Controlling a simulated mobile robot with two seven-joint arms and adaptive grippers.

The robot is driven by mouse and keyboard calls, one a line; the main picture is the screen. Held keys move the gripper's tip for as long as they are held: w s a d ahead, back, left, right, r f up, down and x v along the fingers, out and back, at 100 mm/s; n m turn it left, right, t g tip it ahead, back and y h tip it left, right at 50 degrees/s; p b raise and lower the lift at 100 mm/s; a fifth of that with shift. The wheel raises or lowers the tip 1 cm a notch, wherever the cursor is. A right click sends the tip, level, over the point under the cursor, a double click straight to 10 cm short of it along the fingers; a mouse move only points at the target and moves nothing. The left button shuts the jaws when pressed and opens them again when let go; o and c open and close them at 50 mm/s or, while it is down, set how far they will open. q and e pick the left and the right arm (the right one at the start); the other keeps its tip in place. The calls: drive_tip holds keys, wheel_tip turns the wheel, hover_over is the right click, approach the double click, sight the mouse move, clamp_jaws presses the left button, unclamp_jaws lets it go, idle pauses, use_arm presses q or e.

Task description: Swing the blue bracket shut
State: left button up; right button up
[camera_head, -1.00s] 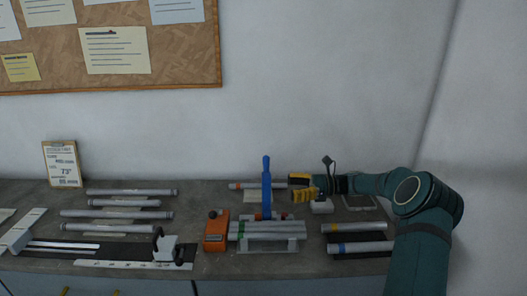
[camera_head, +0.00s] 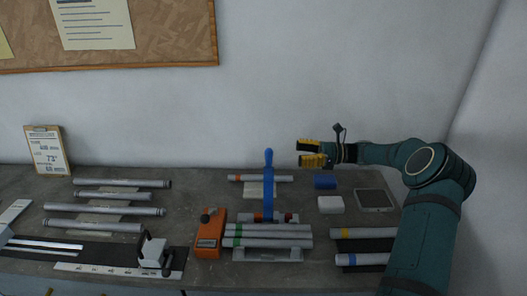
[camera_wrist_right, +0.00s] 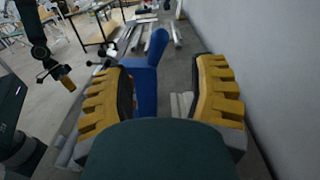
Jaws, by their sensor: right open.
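The blue bracket (camera_head: 268,187) stands upright in the jig (camera_head: 268,253) on the bench, its rounded top pointing up. It also shows in the right wrist view (camera_wrist_right: 146,82), left of centre, partly behind the left finger. Grey tubes (camera_head: 268,236) with green and other coloured bands lie in the jig. A dark gripper (camera_wrist_right: 60,75) at the upper left of the wrist view looks like my left one.
An orange tool (camera_head: 210,234) stands left of the jig. A blue block (camera_head: 325,182), a white block (camera_head: 331,204) and a grey tray (camera_head: 374,200) lie to the right. Several grey tubes (camera_head: 118,196) lie at left. The wall (camera_head: 400,80) is close behind.

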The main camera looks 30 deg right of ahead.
sight(271, 153)
drive_tip(key=x, duration=1.2)
drive_tip(key=shift+o, duration=0.2)
clamp_jaws()
